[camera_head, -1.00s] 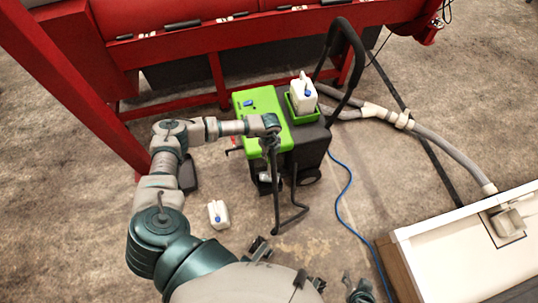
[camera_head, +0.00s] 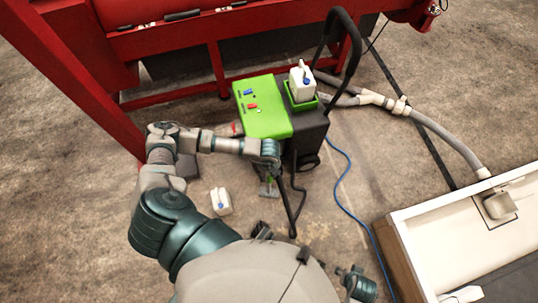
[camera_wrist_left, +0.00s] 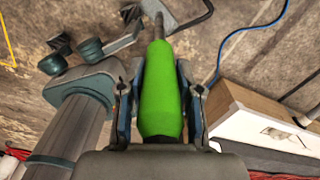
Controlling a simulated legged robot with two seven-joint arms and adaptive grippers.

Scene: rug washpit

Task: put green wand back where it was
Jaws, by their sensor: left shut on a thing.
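The green wand has a bright green grip (camera_wrist_left: 161,95), which lies between the two fingers of my left gripper (camera_wrist_left: 160,78) in the left wrist view. My left gripper (camera_head: 268,173) is shut on this grip. In the head view, the gripper is just in front of the green and black machine (camera_head: 262,112), a little below its green top. The wand's dark tube (camera_head: 286,207) runs down from the gripper toward the floor; the gripper and wrist hide part of the wand. I cannot make out a holder for it. My right gripper cannot be made out in either view.
A white jug (camera_head: 302,82) sits on the machine's right side, and another white jug (camera_head: 221,201) stands on the floor. A blue cable (camera_head: 345,190) and a grey hose (camera_head: 440,142) lie to the right.

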